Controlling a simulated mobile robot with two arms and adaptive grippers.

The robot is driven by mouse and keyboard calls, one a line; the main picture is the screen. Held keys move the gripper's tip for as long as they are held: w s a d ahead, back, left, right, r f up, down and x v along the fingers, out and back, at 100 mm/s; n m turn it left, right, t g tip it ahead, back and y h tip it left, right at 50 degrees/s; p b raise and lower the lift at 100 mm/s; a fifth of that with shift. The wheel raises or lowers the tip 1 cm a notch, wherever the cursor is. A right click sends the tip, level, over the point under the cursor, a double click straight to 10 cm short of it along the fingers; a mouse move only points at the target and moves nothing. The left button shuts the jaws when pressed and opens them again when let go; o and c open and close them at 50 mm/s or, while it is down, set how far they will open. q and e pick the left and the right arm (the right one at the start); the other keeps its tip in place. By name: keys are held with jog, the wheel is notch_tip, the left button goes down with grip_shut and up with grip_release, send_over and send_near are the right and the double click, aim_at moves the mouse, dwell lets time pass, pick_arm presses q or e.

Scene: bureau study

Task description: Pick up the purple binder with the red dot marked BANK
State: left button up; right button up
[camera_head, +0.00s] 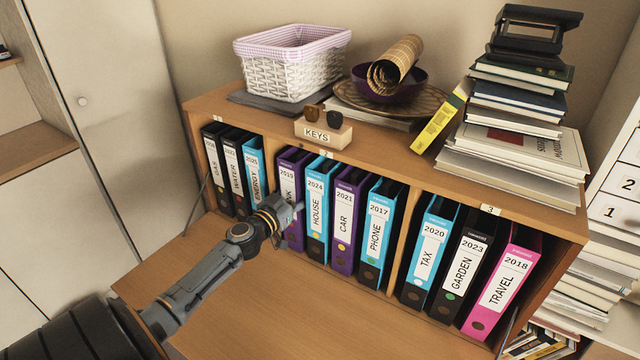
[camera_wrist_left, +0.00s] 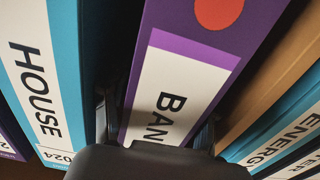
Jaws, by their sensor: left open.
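The purple binder marked BANK (camera_head: 292,163) stands upright at the left end of the middle compartment. Its label reads 2019 and "NK" in the head view, where my gripper covers part of the spine. In the left wrist view the BANK binder (camera_wrist_left: 190,60) fills the middle, with a red dot (camera_wrist_left: 218,12) and its white label. My left gripper (camera_head: 291,208) is open at the binder's spine. In the left wrist view its fingers (camera_wrist_left: 155,125) show on either side of the spine, in the gaps beside it. Whether they touch it cannot be told.
The blue HOUSE binder (camera_head: 316,205) stands just right of BANK, then purple CAR (camera_head: 345,215) and blue PHONE (camera_head: 377,225). A wooden divider separates BANK from blue ENERGY (camera_head: 254,170). A KEYS block (camera_head: 323,136) and basket (camera_head: 290,65) sit on top.

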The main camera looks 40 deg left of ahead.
pick_arm(q)
jog(key=shift+w, duration=0.4)
jog(key=shift+s, duration=0.1)
jog(key=shift+c, duration=0.5)
jog(key=c, duration=1.1)
jog(key=shift+a+r, duration=0.1)
jog(key=shift+r, duration=0.1)
grip_shut()
jog(key=shift+r, duration=0.15)
